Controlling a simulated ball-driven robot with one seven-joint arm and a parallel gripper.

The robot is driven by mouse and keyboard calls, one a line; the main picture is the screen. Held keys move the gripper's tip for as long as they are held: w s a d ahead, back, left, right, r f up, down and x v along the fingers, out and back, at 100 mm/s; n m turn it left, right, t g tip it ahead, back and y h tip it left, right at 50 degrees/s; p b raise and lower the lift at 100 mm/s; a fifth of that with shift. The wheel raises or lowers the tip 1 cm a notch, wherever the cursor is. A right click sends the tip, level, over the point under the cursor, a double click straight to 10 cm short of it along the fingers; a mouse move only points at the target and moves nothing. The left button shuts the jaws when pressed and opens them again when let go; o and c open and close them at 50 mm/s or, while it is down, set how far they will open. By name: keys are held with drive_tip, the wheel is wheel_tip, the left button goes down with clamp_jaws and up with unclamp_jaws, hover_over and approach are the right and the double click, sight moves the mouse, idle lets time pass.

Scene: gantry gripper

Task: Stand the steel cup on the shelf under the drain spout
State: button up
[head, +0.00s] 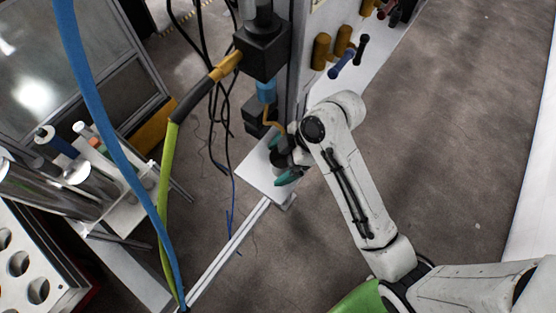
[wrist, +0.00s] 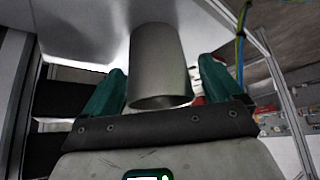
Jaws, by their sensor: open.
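The steel cup (wrist: 160,62) is a plain grey cylinder between the two teal fingers of my gripper (head: 281,154) in the wrist view. In the head view the cup (head: 278,161) is a small dark shape partly hidden by my gripper, over the white shelf plate (head: 256,177). A blue fitting with a curved yellow tube (head: 271,119) hangs above; I cannot tell if this is the drain spout.
A black block (head: 262,50) on the upright post carries a thick yellow-green cable. Black and blue cables hang left of the shelf. A rack with metal cylinders (head: 92,178) stands at left. Dark and yellow knobs (head: 341,62) stick out at upper right. The floor at right is clear.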

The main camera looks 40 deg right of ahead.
drive_tip(key=p+v, duration=0.4)
drive_tip(key=v, duration=0.7)
drive_tip(key=s+d+f+m+g+h, duration=0.1)
drive_tip(key=s+f+m+h, duration=0.2)
drive_tip(key=s+m, duration=0.3)
drive_tip(key=s+d+f+m+g+h, duration=0.1)
drive_tip(key=s+d+f+m+h, duration=0.1)
drive_tip(key=s+f+m, duration=0.3)
drive_tip(key=s+m+h, duration=0.1)
drive_tip(key=s+m, duration=0.1)
drive_tip(key=shift+s+d, duration=0.25)
drive_tip(key=shift+s, duration=0.05)
